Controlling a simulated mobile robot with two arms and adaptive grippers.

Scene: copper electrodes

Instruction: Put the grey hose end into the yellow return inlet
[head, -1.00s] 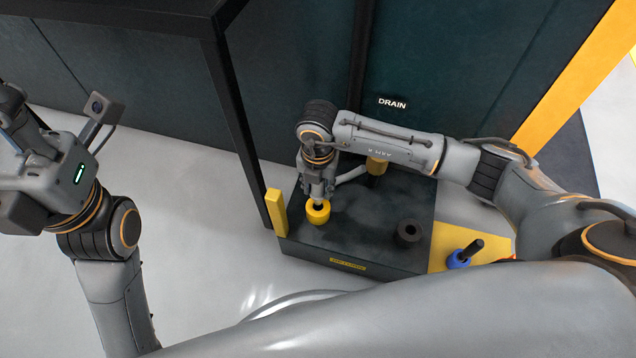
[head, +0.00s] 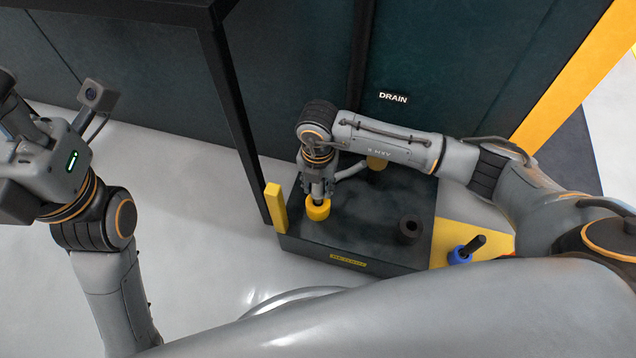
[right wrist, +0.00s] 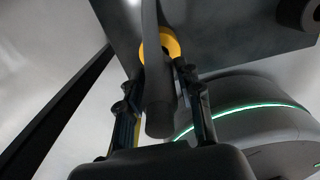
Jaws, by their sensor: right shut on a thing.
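The yellow return inlet (head: 317,211) is a yellow ring on top of the dark box, near its left side. My right gripper (head: 320,194) points down directly over it, with its fingertips at the ring. In the right wrist view the grey hose (right wrist: 158,100) lies between the two fingers of my right gripper (right wrist: 165,85), which is shut on it. The hose passes in front of the yellow ring (right wrist: 173,45) there; whether its tip is inside the ring is hidden. Of my left arm, the wrist shows at the left; its fingertips cannot be made out.
The dark box (head: 370,225) also carries a black round fitting (head: 410,229) and a yellow upright block (head: 275,207). A blue fitting with a black rod (head: 460,256) stands on a yellow surface to the right. A black post (head: 232,110) rises close behind the box.

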